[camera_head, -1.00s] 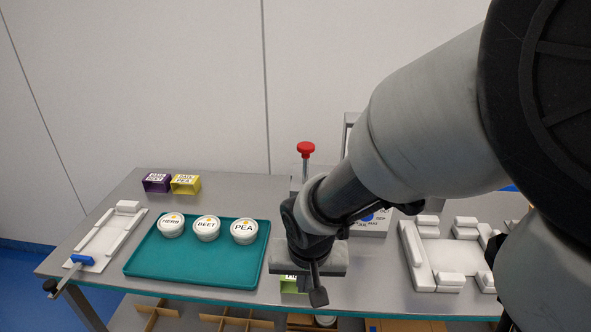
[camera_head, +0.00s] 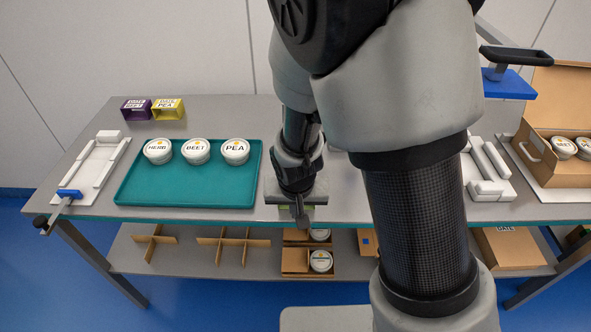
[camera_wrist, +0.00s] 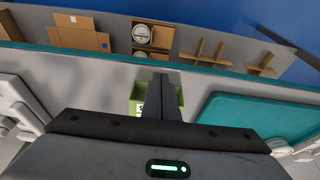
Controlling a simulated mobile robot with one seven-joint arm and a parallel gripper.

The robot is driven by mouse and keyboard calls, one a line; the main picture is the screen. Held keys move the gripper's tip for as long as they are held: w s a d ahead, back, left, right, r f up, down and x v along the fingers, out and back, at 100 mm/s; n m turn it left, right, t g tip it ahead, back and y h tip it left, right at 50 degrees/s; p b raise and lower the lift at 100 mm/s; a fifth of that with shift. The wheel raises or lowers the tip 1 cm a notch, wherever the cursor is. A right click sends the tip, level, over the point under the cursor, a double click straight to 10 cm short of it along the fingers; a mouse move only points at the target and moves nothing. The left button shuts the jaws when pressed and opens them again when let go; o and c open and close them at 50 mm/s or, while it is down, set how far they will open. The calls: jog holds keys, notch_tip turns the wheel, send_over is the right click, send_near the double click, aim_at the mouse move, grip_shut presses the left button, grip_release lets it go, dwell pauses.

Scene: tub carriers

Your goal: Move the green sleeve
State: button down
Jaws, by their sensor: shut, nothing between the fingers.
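The green sleeve (camera_wrist: 138,91) lies near the front edge of the grey table in the wrist view. It shows on both sides of my fingers, and its middle is hidden behind them. In the head view only a sliver of the green sleeve (camera_head: 284,209) shows beneath my gripper (camera_head: 302,222). In the wrist view my gripper (camera_wrist: 160,80) is shut with nothing between its fingers. The fingers overlap the sleeve in the picture; I cannot tell whether they touch it.
A teal tray (camera_head: 135,190) holds HERB, BEET and PEA tubs. Purple (camera_head: 136,108) and yellow (camera_head: 168,109) sleeves stand behind it. White fixtures flank the work area. An open carton (camera_head: 540,165) with tubs stands right. The shelf (camera_head: 190,262) below holds dividers and cartons. My arm hides the table's centre-right.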

jog(key=shift+w+r, duration=0.15)
jog(key=shift+w, duration=1.4)
jog(key=w, duration=0.4)
jog(key=w+b, duration=0.1)
jog(key=w, duration=0.4)
jog(key=w+b, duration=0.1)
jog(key=w, duration=0.4)
jog(key=shift+d, duration=0.3)
jog(key=shift+s, duration=0.15)
